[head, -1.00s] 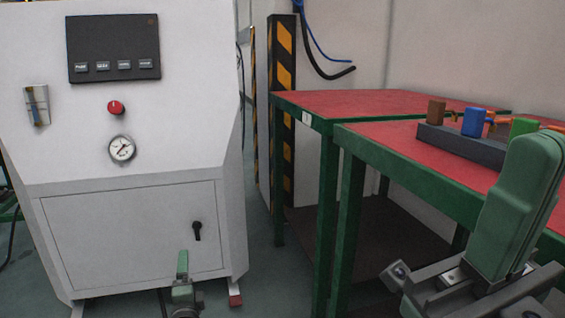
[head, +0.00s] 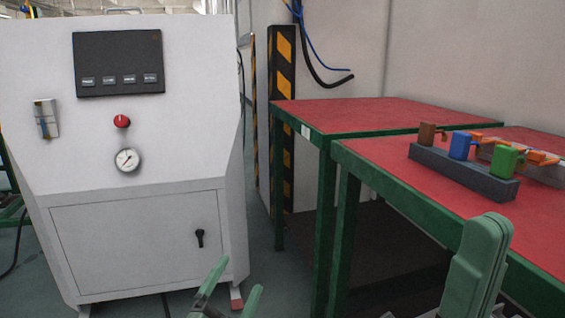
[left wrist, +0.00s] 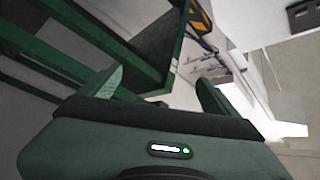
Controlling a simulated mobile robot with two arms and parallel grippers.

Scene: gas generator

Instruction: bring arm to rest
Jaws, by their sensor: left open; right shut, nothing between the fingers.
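My left gripper (head: 228,279) is at the bottom of the head view, in front of the lower part of the white cabinet. Its two green fingers are spread with nothing between them. The same fingers show apart in the left wrist view (left wrist: 157,85). My right gripper (head: 487,228) shows at the lower right of the head view, in front of the near table's green edge. It is shut and holds nothing visible; its lower part is cut off by the frame.
The white cabinet (head: 75,225) with a gauge (head: 127,160) and red knob (head: 122,121) stands at left. Red-topped green tables (head: 380,150) stand at right. A dark rack (head: 465,175) holds coloured blocks. A striped post (head: 283,80) stands between.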

